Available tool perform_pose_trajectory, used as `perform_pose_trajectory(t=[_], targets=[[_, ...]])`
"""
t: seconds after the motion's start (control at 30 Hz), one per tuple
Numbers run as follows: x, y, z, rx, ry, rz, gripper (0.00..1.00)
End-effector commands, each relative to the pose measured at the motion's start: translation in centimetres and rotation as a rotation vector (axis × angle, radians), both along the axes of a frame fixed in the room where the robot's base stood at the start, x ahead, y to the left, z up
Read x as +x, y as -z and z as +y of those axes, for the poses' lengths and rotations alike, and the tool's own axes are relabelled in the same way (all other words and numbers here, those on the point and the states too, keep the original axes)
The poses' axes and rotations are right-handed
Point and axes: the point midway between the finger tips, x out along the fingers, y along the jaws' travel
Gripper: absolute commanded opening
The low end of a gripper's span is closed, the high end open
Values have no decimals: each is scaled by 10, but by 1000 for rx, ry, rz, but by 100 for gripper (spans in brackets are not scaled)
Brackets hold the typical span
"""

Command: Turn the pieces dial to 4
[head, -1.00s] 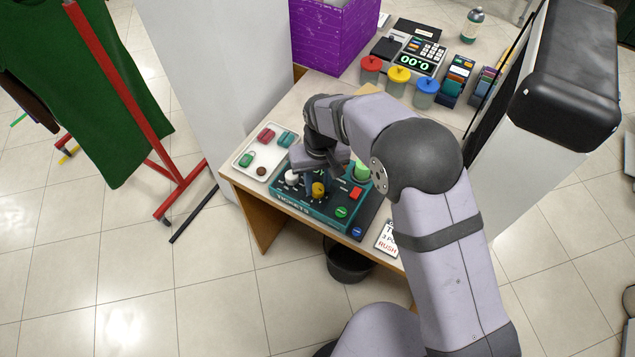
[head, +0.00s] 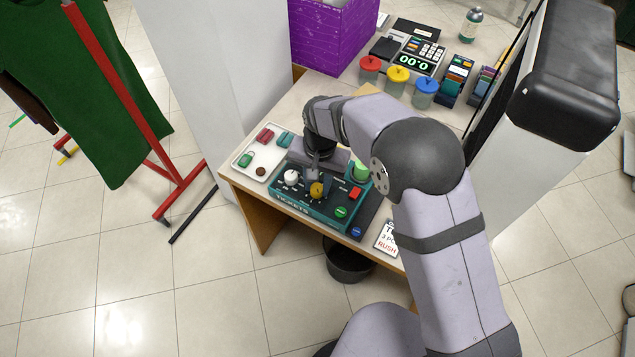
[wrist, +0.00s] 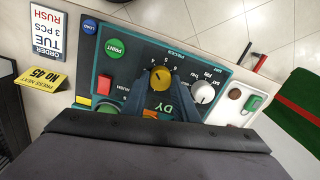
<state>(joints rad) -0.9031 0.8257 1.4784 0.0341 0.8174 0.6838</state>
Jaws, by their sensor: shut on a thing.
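The teal ticket machine (head: 280,205) sits on the counter with a dark top panel. Its yellow pieces dial (head: 317,190) stands near the front edge and also shows in the wrist view (wrist: 160,77). Small numbers are printed around it; a 6, 5 and 4 seem to show. A dark mark is on the knob, but I cannot tell surely which number it faces. My gripper (wrist: 160,90) is shut on the yellow dial, its fingers coming in from the machine's back side and hiding part of the knob's rim.
A white knob (wrist: 203,92) with day marks sits close beside the dial. A red button (wrist: 104,84), a green print button (wrist: 115,48) and a blue load button (wrist: 89,26) are nearby. A card (wrist: 46,32) reads TUE, 3 PCS, RUSH.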

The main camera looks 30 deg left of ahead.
Motion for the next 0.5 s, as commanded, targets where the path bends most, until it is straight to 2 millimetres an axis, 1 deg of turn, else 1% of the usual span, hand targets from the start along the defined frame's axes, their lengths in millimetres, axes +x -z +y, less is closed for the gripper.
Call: perform_pose_trajectory(t=[0.33,0.37,0.4,0.43,0.5], targets=[[1,-2,1,5,2,-4,4],[1,-2,1,5,1,-4,31],[1,-1,1,4,1,-4,41],[1,-1,1,4,1,-3,45],[1,-1,1,4,1,-2,45]])
